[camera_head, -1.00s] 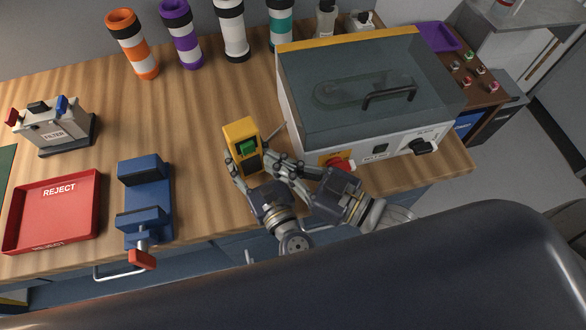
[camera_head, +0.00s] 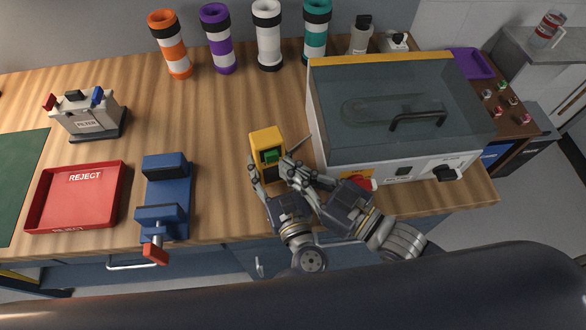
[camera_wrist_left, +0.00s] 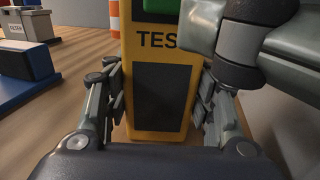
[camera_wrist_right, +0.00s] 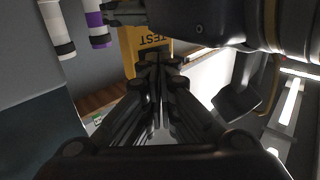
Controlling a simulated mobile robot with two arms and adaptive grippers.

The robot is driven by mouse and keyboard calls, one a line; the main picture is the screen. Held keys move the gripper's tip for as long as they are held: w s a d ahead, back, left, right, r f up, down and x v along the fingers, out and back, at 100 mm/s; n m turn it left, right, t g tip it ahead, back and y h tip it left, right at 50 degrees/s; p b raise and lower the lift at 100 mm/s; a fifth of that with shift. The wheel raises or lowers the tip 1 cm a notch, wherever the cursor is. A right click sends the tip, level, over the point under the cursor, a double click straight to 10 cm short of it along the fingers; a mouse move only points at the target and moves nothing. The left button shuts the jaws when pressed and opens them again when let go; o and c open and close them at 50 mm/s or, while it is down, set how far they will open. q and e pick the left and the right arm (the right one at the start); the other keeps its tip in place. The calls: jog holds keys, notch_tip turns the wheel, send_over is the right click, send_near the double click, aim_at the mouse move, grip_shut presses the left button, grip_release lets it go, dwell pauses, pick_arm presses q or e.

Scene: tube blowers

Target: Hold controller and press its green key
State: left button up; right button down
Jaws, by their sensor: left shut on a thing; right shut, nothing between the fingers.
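The controller (camera_head: 262,138) is a yellow block with a green key (camera_head: 271,156) and a dark panel. It stands near the bench's front edge. My left gripper (camera_head: 268,184) is shut on its lower part; in the left wrist view, the fingers flank the yellow body (camera_wrist_left: 188,118), below the partly cut-off green key (camera_wrist_left: 168,4). My right gripper (camera_head: 287,165) is shut and empty, its tips beside the key's right edge. In the right wrist view, the shut fingers (camera_wrist_right: 160,62) point at the controller's "TEST" face (camera_wrist_right: 131,48). The key is hidden there, and I cannot tell whether the tips touch it.
A glass-lidded machine (camera_head: 400,110) with a red knob stands close on the right. A blue vise (camera_head: 165,190) and a red reject tray (camera_head: 80,197) lie to the left. Striped tubes (camera_head: 218,40) stand at the back. Bare bench lies behind the controller.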

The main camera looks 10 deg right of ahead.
jog(key=shift+w+a, duration=0.15)
jog(key=shift+w, duration=0.45)
jog(key=shift+w+a, duration=0.15)
jog(key=shift+w, duration=0.4)
dwell(1.0)
jog(key=shift+s+d, duration=0.2)
jog(key=shift+s, duration=0.65)
jog(key=shift+s+d, duration=0.2)
jog(key=shift+s, duration=0.6)
jog(key=shift+s+d, duration=0.2)
jog(key=shift+s, duration=0.65)
pick_arm(q)
jog(key=o, duration=1.3)
jog(key=v, duration=1.2)
